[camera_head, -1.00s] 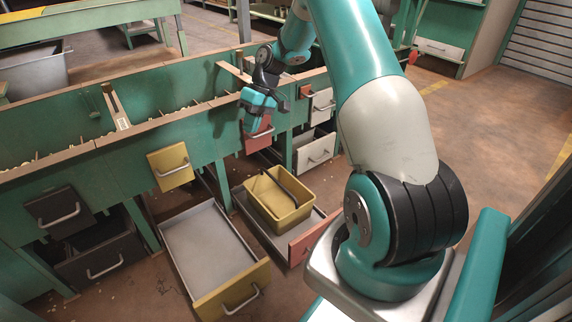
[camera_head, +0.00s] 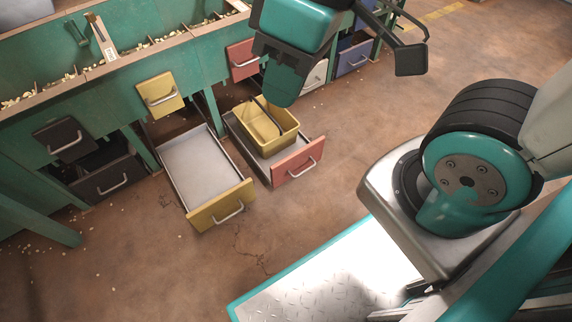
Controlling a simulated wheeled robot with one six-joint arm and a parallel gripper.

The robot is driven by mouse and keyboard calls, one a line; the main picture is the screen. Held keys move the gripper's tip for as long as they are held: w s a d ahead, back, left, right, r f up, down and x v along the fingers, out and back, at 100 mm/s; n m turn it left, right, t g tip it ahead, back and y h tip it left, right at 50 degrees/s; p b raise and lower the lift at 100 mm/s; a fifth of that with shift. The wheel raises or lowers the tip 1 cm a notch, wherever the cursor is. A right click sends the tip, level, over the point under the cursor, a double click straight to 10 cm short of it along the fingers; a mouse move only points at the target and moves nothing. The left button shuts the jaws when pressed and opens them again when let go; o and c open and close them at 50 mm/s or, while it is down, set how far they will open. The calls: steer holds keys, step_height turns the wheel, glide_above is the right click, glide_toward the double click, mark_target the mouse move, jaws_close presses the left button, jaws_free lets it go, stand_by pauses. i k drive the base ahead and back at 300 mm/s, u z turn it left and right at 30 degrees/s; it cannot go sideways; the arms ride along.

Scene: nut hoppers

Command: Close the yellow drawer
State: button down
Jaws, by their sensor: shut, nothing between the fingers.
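The lower yellow drawer (camera_head: 222,206) is pulled far out from the green hopper bench, with its empty grey tray showing and a silver handle on its front. A smaller yellow drawer front (camera_head: 160,96) sits flush in the bench above it. My gripper (camera_head: 284,90) is at the top middle, pointing down, shut and empty. In the picture it lies above and right of the open yellow drawer, apart from it. It covers part of the bench behind it.
To the right, an open red drawer (camera_head: 297,163) holds a yellow bin (camera_head: 269,128). A black drawer (camera_head: 108,181) stands partly open at left. White and blue drawers (camera_head: 354,54) are farther right. The floor in front is clear except for scattered nuts at left.

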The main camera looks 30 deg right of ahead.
mark_target(212, 191)
steer(key=z, duration=0.7)
steer(key=k, duration=0.8)
steer(key=u, duration=0.75)
steer(key=i, duration=0.5)
steer(key=u, duration=0.05)
